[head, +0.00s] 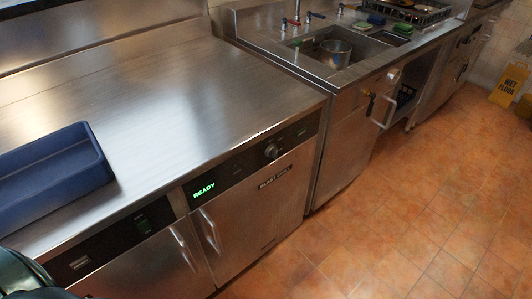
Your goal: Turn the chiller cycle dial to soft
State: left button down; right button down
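The blast chiller (257,212) is the stainless under-counter unit in the middle of the head view. Its round dark cycle dial (271,151) sits on the black control panel, toward the right end. The dial's marks are too small to read, so I cannot tell its setting. A green READY display (204,189) glows at the panel's left end. Neither of my grippers shows in this view, and nothing touches the dial.
The chiller door has an upright handle (210,231). A dark blue bin (50,172) stands on the steel counter (180,100) at left. A sink (336,52) is at the back. The tiled floor (400,220) is clear; a yellow wet-floor sign (508,85) stands far right.

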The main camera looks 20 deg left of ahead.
aim_at(271, 151)
jog(key=i+l+u, duration=0.1)
jog(key=u, duration=1.1)
jog(key=l+u, duration=0.85)
jog(key=l, duration=0.15)
jog(key=l+u, duration=0.4)
jog(key=k+l, duration=0.1)
jog(key=l, duration=0.35)
jog(key=k+l+u, duration=0.1)
jog(key=l, duration=0.3)
jog(key=k+l, duration=0.15)
jog(key=l, duration=0.25)
jog(key=k+l, duration=0.1)
jog(key=l, duration=0.35)
jog(key=u, duration=0.05)
